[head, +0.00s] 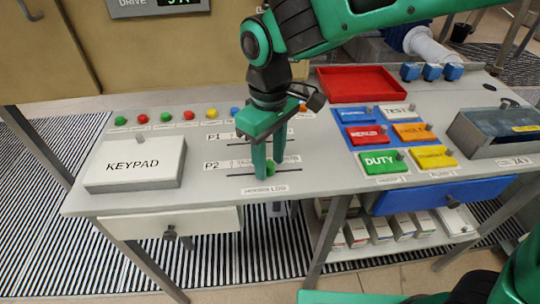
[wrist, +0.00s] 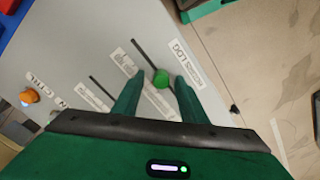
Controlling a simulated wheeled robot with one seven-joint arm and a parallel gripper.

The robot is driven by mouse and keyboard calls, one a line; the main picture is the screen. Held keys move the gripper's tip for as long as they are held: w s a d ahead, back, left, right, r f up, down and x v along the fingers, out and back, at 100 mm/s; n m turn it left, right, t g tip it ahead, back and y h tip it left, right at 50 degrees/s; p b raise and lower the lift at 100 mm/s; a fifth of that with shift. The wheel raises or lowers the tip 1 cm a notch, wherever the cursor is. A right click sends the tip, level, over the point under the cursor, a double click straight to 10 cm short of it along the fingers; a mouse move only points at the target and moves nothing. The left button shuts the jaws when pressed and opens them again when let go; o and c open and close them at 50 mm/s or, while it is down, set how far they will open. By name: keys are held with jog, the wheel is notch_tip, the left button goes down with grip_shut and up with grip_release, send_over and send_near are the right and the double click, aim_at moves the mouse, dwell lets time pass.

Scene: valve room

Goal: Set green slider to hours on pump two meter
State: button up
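The green slider (head: 271,167) is a small round knob on the slot of the P2 row (head: 211,166) on the grey console top. It also shows in the wrist view (wrist: 161,79), on a dark slot with a printed scale label (wrist: 127,66) beside it. The scale words are too small to read. My gripper (head: 268,174) points down at the P2 slot. Its two green fingers stand either side of the knob, with a visible gap on each side in the wrist view (wrist: 157,92). The fingers are open and partly hide the slot.
The P1 row (head: 212,137) lies just behind. A white keypad box (head: 135,162) stands left, and coloured buttons (head: 166,117) run along the back. Labelled coloured blocks (head: 378,162), a red tray (head: 358,83) and a grey bin (head: 498,130) are on the right.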

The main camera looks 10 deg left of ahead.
aim_at(270, 163)
notch_tip(270, 163, up, 11)
jog(key=shift+f, duration=0.15)
dwell(0.4)
jog(key=shift+w, duration=0.1)
jog(key=w+d+f+m, duration=0.15)
jog(key=d+m, duration=0.35)
jog(key=d, duration=0.9)
jog(key=w+d+f+m, duration=0.15)
jog(key=d+m, duration=0.25)
jog(key=d, duration=1.1)
jog(key=s+d+f+m, duration=0.3)
jog(key=s+d+m, duration=0.1)
jog(key=s+d, duration=0.4)
jog(key=s+d+f+m, duration=0.4)
jog(key=s+d, duration=0.4)
jog(key=shift+s+f+m, duration=0.2)
jog(key=shift+s+m, duration=0.05)
jog(key=shift+m, duration=0.15)
